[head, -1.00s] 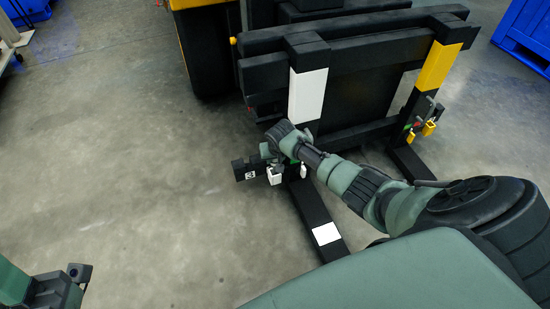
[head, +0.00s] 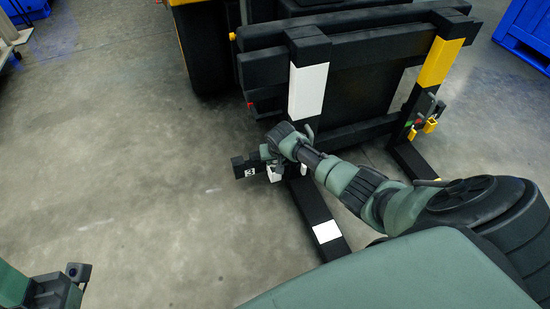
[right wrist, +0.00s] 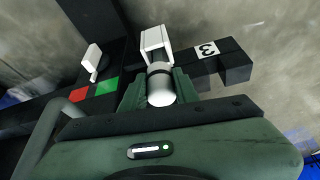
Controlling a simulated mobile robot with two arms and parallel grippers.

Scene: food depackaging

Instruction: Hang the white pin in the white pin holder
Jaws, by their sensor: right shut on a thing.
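My right gripper (head: 270,155) is low beside the front of the black fork frame. In the right wrist view its green fingers (right wrist: 158,88) are shut on the white pin (right wrist: 161,90), a short rounded cylinder with a dark band. The white pin holder (right wrist: 155,42), a square bracket, is directly beyond the pin. The pin's far end meets or overlaps the bracket in this view; I cannot tell whether it is seated. The holder also shows under the gripper in the head view (head: 274,174). My left gripper (head: 78,272) is at the lower left; its jaw state is unclear.
A black block marked 3 (right wrist: 225,62) is right of the holder. A white tab (right wrist: 92,57) and red and green patches (right wrist: 107,87) are to its left. The black frame (head: 350,65) and fork (head: 315,212) are close. Open floor (head: 130,150) lies left.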

